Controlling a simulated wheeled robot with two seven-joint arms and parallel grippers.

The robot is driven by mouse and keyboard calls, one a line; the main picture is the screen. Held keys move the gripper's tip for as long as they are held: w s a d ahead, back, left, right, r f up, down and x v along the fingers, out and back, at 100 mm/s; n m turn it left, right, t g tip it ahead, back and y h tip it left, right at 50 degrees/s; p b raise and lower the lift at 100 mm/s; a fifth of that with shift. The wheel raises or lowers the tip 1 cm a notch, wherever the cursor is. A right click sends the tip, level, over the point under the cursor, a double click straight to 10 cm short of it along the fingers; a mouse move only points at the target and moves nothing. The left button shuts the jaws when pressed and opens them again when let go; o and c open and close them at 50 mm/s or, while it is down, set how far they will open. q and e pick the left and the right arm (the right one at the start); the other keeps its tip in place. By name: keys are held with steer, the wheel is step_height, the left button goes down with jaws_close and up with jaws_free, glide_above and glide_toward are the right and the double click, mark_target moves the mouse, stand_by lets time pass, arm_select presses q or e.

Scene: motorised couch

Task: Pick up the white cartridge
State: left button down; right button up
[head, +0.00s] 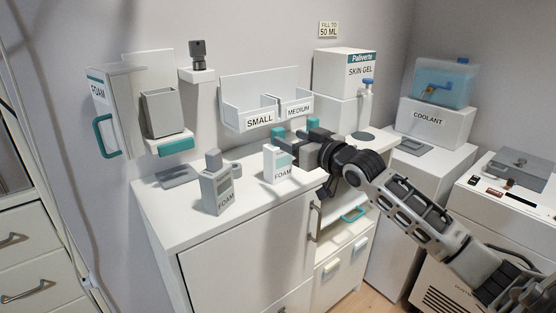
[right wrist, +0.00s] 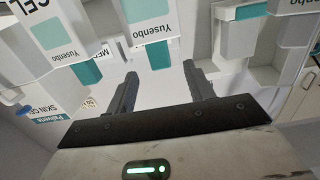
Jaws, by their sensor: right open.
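The white cartridge (head: 278,164), labelled FOAM with a teal patch, stands upright on the white cabinet top in the head view. My right gripper (head: 290,148) is open just behind and right of it, and I cannot tell whether they touch. In the right wrist view, the two fingers (right wrist: 160,70) are apart with nothing visibly held between them. White and teal items marked Yusenbo (right wrist: 150,28) hang upside down in that view beyond the fingers; I cannot tell which is the FOAM cartridge. My left gripper is not in view.
A grey FOAM cartridge (head: 217,190) stands front left. A FOAM dispenser (head: 115,110) is on the wall. SMALL and MEDIUM bins (head: 262,113) hang behind. A SKIN GEL box (head: 346,75) stands back right. The front cabinet top is mostly clear.

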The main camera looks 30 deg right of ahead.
mark_target(274, 132)
steer(key=shift+w+a+f+p, duration=0.1)
steer(key=shift+w+f, duration=0.05)
steer(key=shift+w, duration=1.15)
steer(key=shift+w+a+f+p, duration=0.1)
steer(key=shift+w+f, duration=0.1)
steer(key=shift+w, duration=1.15)
steer(key=shift+w+a+f+p, duration=0.1)
steer(key=shift+w+f, duration=0.05)
steer(key=shift+w, duration=1.15)
jaws_close()
steer(key=shift+r, duration=0.15)
